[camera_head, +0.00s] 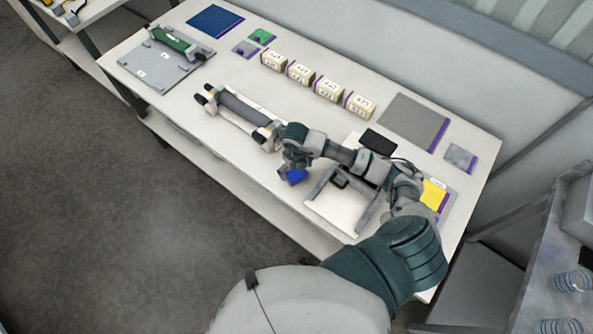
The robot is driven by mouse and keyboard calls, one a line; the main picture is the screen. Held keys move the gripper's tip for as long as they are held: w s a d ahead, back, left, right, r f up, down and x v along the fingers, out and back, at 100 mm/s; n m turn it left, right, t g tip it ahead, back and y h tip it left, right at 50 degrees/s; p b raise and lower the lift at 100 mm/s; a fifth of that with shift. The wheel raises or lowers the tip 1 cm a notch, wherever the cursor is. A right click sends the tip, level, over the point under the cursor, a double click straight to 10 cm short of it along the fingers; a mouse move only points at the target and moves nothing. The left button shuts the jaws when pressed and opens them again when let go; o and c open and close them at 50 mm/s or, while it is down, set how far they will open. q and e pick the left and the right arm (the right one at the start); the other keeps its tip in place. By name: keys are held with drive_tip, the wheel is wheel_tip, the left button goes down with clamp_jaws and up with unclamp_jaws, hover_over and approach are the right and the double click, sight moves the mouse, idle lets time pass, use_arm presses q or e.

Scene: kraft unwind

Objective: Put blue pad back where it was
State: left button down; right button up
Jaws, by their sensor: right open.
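A small blue pad (297,176) shows at the fingers of my right gripper (287,170), near the front edge of the white table. My right gripper is open. The fingers partly hide the pad, and I cannot tell whether they touch it or what it rests on. A larger flat blue square with a purple edge (215,20) lies at the far left of the table, well away from the gripper. My left gripper is not in view.
A grey roller on a stand (240,112) lies left of the gripper. Several labelled boxes (300,72) stand in a row behind. A white framed board (345,207), a black block (378,142) and a yellow pad (434,194) are near my right arm. A grey mat (412,118) lies at back right.

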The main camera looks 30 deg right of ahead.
sight(297, 172)
wheel_tip(297, 172, up, 10)
drive_tip(key=shift+d+b, duration=0.2)
drive_tip(key=shift+b, duration=0.15)
drive_tip(key=shift+a+r, duration=0.1)
drive_tip(key=shift+s, duration=0.15)
